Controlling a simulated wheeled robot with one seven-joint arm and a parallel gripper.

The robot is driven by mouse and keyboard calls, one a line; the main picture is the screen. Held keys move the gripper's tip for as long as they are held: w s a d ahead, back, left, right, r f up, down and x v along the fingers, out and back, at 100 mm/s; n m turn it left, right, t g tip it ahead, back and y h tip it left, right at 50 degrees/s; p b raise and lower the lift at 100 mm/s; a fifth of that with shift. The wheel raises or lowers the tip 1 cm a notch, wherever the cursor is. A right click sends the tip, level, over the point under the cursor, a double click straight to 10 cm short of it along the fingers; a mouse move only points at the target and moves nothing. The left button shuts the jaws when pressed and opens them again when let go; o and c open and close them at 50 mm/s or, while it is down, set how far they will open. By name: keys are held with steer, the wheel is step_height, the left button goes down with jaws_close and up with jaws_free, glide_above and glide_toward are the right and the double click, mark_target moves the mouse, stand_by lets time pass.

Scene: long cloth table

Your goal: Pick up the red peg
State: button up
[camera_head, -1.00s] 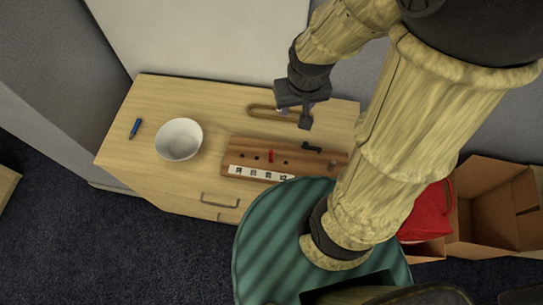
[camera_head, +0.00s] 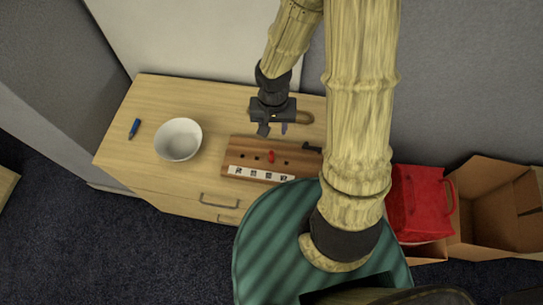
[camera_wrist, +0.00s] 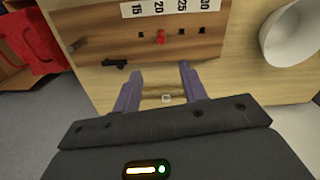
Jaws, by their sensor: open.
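The red peg (camera_head: 271,156) stands in the wooden peg board (camera_head: 232,156) on the table, in a row of dark holes behind a white number strip. My gripper (camera_head: 272,131) is open and empty, just behind the board and close to the peg. Its two fingers (camera_wrist: 160,70) point toward the board. The peg is apart from both fingers.
A white bowl (camera_head: 178,139) stands left of the board, with a blue marker (camera_head: 134,128) farther left. A small black object (camera_head: 312,147) lies at the board's right end. A tan ring-like object (camera_head: 304,117) lies partly behind my gripper. A red bag (camera_head: 420,205) and cardboard box (camera_head: 497,205) are at right.

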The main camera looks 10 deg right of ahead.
mark_target(271, 152)
step_height(271, 152, down, 12)
steer(key=b, duration=0.2)
steer(key=shift+b, duration=0.3)
steer(key=shift+r, duration=0.1)
steer(key=f, duration=0.4)
steer(key=shift+s+a+f, duration=0.1)
steer(key=shift+s+a, duration=0.1)
steer(key=shift+a, duration=0.05)
steer(key=shift+f, duration=0.55)
jaws_close()
